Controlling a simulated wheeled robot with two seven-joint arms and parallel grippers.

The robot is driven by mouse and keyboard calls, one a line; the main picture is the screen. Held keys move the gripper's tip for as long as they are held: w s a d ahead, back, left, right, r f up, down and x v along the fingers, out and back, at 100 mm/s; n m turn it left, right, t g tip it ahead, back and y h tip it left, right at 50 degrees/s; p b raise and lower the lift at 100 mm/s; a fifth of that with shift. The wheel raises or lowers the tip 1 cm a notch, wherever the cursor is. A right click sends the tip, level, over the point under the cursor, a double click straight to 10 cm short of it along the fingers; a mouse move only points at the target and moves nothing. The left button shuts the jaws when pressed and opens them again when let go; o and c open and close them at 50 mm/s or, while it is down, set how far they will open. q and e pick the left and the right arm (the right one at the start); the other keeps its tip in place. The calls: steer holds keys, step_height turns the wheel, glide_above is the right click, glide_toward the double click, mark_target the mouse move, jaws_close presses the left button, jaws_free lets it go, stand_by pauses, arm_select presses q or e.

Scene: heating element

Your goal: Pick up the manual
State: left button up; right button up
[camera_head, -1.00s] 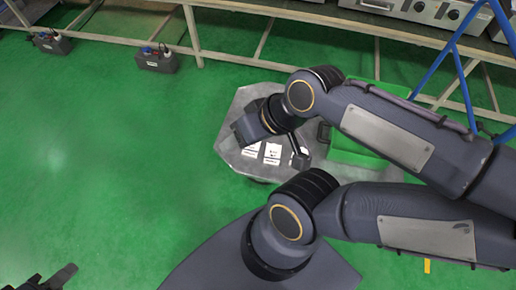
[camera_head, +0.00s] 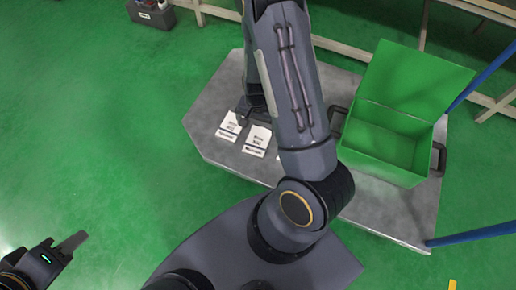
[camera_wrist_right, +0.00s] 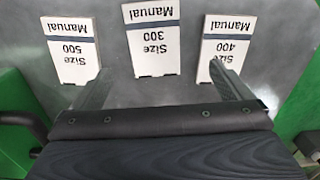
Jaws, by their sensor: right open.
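Three white manuals with dark bands lie on the grey table (camera_head: 212,135). In the right wrist view they are the Size 500 manual (camera_wrist_right: 75,58) at left, the Size 300 manual (camera_wrist_right: 155,45) in the middle and the Size 400 manual (camera_wrist_right: 228,45) at right.
An open green box (camera_head: 385,140) with black handles stands on the table's right part. A blue post (camera_head: 470,235) is at the right. A grey case (camera_head: 152,14) sits on the floor at the top. Green floor is clear at left.

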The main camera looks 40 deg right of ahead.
mark_target(258, 140)
steer(key=f, duration=0.2)
steer(key=f+b, duration=0.1)
steer(key=shift+s+d+f, duration=0.15)
steer(key=shift+d+f, duration=0.05)
steer(key=shift+f, duration=0.2)
steer(key=f+b, duration=0.2)
steer(key=f, duration=0.1)
steer(key=f+b, duration=0.1)
steer(key=f, duration=0.1)
steer(key=shift+s+a+f, duration=0.2)
steer(key=shift+s+f, duration=0.05)
steer(key=shift+r, duration=0.1)
steer(key=c, duration=1.1)
